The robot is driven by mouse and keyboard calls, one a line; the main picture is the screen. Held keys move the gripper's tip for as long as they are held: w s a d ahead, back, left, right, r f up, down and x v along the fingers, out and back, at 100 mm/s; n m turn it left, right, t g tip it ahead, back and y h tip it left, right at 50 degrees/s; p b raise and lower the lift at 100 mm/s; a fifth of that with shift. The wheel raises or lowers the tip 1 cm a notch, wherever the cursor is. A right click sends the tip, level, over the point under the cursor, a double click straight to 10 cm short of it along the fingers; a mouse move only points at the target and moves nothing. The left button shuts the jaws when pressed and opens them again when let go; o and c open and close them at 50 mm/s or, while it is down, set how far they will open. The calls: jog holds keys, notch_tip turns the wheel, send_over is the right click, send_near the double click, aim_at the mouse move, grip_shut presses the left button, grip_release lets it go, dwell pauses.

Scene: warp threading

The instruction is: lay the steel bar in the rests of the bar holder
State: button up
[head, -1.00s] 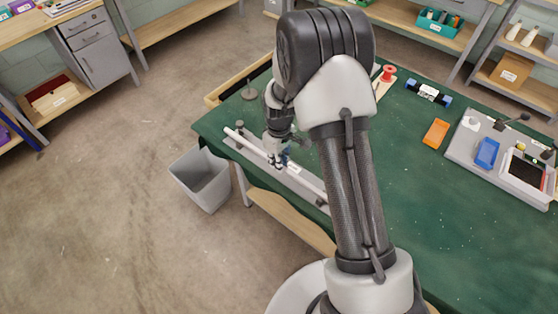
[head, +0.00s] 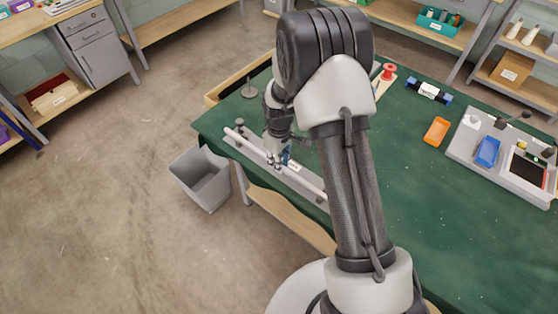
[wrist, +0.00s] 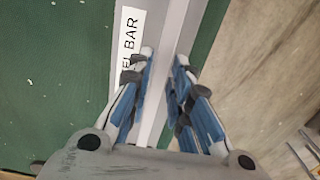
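The steel bar (head: 246,143) is a long pale rod lying lengthwise along the grey bar holder (head: 312,187) at the near left edge of the green table. In the wrist view the bar (wrist: 163,85) runs between my fingers, beside the holder's white label reading "EL BAR". My gripper (head: 275,163) is low over the middle of the bar. In the wrist view my gripper (wrist: 165,57) is open, one blue-padded finger on each side of the bar, with gaps visible. The rests are too small or hidden, so I cannot tell how the bar sits in them.
A grey waste bin (head: 203,180) stands on the floor beside the table edge. A round metal stand (head: 249,90) is behind the holder. An orange tray (head: 436,131), a blue tray (head: 487,151) and a red spool (head: 388,71) are farther right. The green table's middle right is clear.

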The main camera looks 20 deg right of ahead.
jog(key=o, duration=0.3)
